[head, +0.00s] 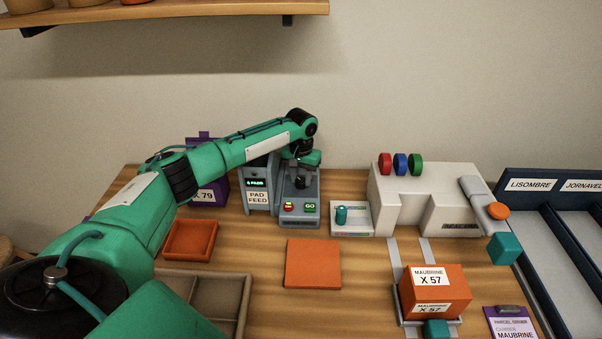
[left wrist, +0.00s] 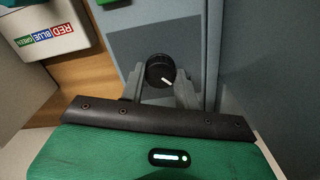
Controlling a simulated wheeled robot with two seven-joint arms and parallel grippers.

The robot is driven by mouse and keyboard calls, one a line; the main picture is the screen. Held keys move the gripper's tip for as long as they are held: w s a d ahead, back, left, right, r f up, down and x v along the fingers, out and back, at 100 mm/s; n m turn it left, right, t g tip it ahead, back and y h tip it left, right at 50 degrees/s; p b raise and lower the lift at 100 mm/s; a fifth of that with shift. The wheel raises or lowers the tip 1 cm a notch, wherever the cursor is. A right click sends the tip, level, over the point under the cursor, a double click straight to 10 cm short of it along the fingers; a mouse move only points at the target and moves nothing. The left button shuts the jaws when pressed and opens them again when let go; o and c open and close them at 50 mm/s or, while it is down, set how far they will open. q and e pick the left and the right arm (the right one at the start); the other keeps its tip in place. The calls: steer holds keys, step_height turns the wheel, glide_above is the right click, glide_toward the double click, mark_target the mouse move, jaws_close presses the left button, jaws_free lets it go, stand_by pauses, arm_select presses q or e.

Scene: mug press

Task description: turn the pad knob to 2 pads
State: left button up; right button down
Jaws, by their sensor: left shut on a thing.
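The pad feed unit (head: 257,197) stands at the back of the table, with a small green-lit display (head: 257,183) that reads a number of pads; the digit is too small to be sure of. My left gripper (head: 301,182) reaches down over the grey panel right of the display. Its fingers (left wrist: 160,85) are closed on the two sides of the knob. My right gripper is not in view.
Red and green GO buttons (head: 309,207) sit just in front of the gripper. A white box with a teal knob (head: 341,214) and the pale press (head: 400,195) stand to the right. An orange MAUBRINE box (head: 436,295), an orange square (head: 313,264) and an orange tray (head: 190,240) lie nearer.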

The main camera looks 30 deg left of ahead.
mark_target(301, 180)
arm_select(q)
steer(key=m+p, duration=0.3)
steer(key=shift+r+m, duration=0.15)
steer(key=shift+m, duration=0.15)
steer(key=shift+m+p, duration=0.95)
steer(key=shift+m, duration=1.25)
steer(key=o, duration=1)
steer(key=shift+r+b, duration=1.25)
steer(key=shift+r, duration=5.5)
